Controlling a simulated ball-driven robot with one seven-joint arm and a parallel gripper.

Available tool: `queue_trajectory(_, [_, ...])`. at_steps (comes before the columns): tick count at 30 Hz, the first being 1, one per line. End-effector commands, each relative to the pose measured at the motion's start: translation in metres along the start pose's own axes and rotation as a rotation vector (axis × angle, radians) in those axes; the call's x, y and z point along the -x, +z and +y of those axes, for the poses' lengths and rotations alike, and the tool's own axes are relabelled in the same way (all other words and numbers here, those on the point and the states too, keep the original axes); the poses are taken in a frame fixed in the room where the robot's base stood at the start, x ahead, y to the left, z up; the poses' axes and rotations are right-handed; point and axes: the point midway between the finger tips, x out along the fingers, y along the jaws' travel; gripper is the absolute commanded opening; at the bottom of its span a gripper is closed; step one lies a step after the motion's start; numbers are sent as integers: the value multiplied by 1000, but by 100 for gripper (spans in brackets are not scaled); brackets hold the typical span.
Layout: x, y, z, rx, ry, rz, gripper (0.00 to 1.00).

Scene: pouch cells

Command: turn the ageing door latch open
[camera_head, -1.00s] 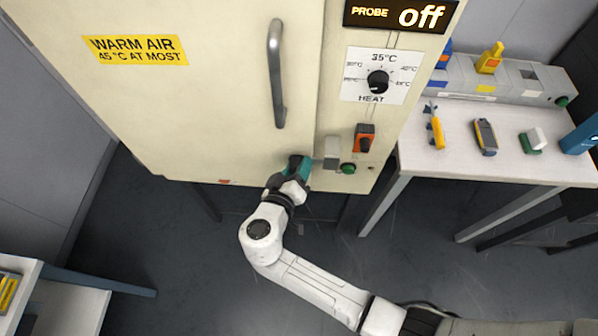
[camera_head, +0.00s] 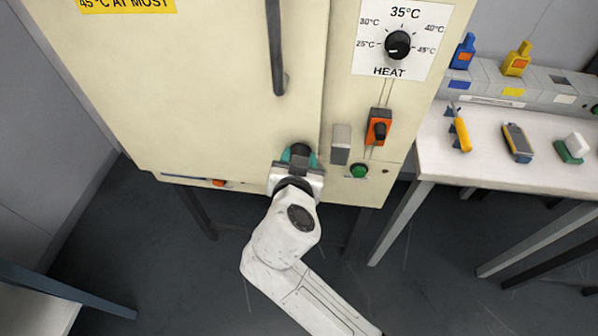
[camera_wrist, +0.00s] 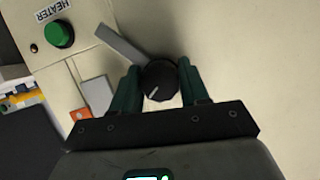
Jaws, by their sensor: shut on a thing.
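The ageing door (camera_head: 200,90) is a cream panel that looks shut, with a long grey handle (camera_head: 276,45). Its latch has a round black knob (camera_wrist: 159,82) with a pale mark and a flat grey bar (camera_wrist: 121,43). In the wrist view the bar points up and left from the knob, its end apart from the grey keeper block (camera_wrist: 97,92). The keeper also shows in the head view (camera_head: 340,144). My gripper (camera_head: 299,156) is shut on the knob, one teal finger on each side. In the head view, my gripper hides the bar.
Right of the door are a green heater button (camera_head: 359,171), an orange switch (camera_head: 379,127) and the heat dial (camera_head: 397,45). A white table (camera_head: 490,165) with small tools stands to the right. Dark floor lies open below the cabinet.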

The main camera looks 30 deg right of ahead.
Motion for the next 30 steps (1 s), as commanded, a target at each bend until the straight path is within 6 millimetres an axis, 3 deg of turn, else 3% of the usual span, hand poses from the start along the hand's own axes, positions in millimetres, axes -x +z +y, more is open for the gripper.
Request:
queue_trajectory(1, [-4, 8, 2, -45, -18, 0, 0])
queue_trajectory(15, [-3, 6, 1, -423, -174, 0, 0])
queue_trajectory(30, [-2, 2, 0, -609, -250, -2, 0])
